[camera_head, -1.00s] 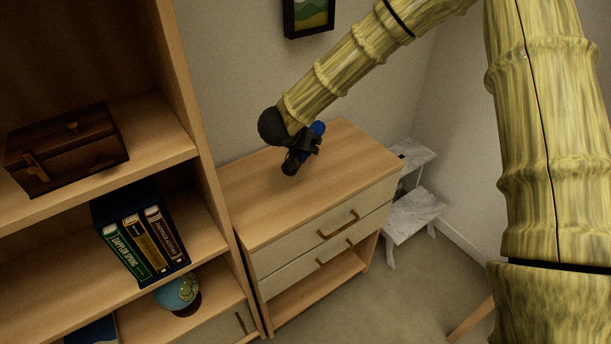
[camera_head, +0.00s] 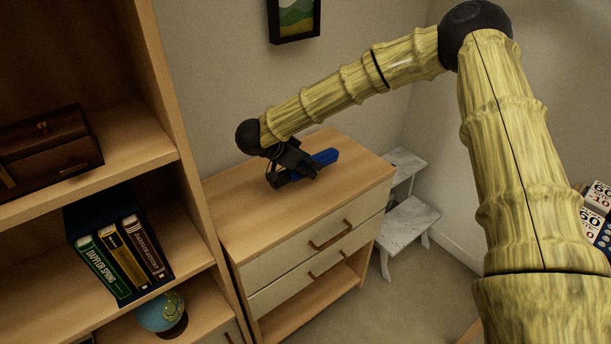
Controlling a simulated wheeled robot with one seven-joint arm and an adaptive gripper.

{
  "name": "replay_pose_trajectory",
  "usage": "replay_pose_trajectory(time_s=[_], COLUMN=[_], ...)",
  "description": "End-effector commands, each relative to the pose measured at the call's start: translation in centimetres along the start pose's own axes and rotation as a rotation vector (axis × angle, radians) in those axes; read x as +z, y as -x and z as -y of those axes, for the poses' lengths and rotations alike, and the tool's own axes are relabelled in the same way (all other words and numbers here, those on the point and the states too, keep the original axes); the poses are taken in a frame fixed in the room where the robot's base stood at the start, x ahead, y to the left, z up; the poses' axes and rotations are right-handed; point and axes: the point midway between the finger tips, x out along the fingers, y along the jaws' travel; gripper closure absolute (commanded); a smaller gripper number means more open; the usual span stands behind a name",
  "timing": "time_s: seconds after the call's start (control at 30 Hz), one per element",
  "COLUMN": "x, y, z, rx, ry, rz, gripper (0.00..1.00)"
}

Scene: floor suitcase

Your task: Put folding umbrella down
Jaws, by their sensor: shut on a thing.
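The folding umbrella (camera_head: 325,157) is blue with a dark end. It lies roughly level over the top of the wooden dresser (camera_head: 345,170), toward its middle. My gripper (camera_head: 295,166) is shut on the umbrella around its middle or darker part and comes in from the upper left. The gripper hides part of the umbrella. I cannot tell whether the umbrella touches the dresser top or is slightly above it.
A wooden shelf unit stands at left with a dark chest (camera_head: 45,150), several books (camera_head: 120,255) and a globe (camera_head: 161,312). A white step stool (camera_head: 408,222) stands right of the dresser. A framed picture (camera_head: 294,18) hangs behind. The rest of the dresser top is clear.

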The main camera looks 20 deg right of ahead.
Motion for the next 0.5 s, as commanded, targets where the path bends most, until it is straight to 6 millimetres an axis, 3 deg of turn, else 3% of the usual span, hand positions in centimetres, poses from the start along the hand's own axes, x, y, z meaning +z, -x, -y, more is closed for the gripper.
replay_pose_trajectory(time_s=[0.5], x=[3.1], y=[-3.0], z=[0.0], rx=[-0.001], ry=[0.001], rz=[0.000], gripper=[0.89])
